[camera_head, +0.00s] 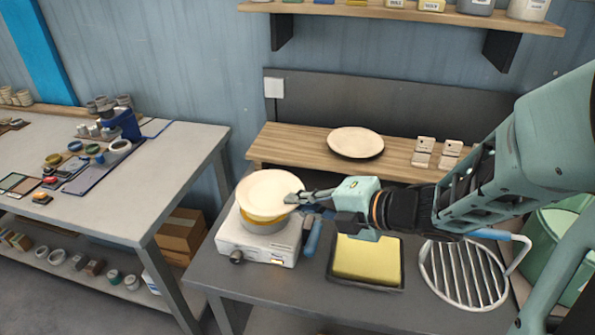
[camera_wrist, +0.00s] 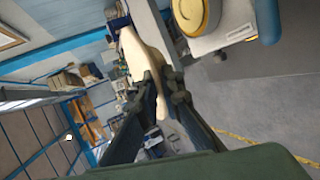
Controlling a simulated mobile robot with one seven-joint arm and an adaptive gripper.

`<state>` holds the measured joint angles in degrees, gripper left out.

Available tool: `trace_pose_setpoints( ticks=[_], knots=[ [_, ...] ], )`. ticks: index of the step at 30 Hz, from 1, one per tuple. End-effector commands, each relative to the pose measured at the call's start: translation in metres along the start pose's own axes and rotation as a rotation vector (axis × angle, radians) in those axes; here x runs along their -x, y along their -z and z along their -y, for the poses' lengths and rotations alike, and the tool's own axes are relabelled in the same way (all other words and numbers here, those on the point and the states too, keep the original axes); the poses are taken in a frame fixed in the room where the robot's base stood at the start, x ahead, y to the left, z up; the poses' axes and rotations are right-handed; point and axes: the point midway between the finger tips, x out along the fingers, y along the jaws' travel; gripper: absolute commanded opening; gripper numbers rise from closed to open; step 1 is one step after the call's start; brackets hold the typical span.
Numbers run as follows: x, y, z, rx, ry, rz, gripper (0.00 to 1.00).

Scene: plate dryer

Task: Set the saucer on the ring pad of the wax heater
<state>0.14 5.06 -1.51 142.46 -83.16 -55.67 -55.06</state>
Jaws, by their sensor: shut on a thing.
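My gripper (camera_head: 297,198) is shut on the rim of a cream saucer (camera_head: 265,190), gripping its right side. In the wrist view the saucer (camera_wrist: 139,58) shows nearly edge-on between the fingers (camera_wrist: 160,95). The wax heater (camera_head: 257,243) is a white box with a round pot on top, directly below the saucer in the head view. The saucer hides most of the pot's top; a yellow-orange band shows beneath it. In the wrist view the heater's round top with its yellow rim (camera_wrist: 198,14) is in part view, and a gap separates it from the saucer.
A cream plate (camera_head: 356,141) lies on the wooden shelf (camera_head: 300,148) behind. A yellow sponge-like block (camera_head: 368,258) in a dark tray and a wire rack (camera_head: 464,274) are to the right. A blue-handled tool (camera_head: 312,236) lies beside the heater.

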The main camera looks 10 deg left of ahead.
Motion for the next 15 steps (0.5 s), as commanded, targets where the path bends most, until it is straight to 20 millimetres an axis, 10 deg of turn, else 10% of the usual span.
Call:
trace_pose_setpoints(
  ticks=[15],
  knots=[
    [-0.104, -0.062, 0.036, -0.001, 0.0, 0.0, 0.0]
  ],
)
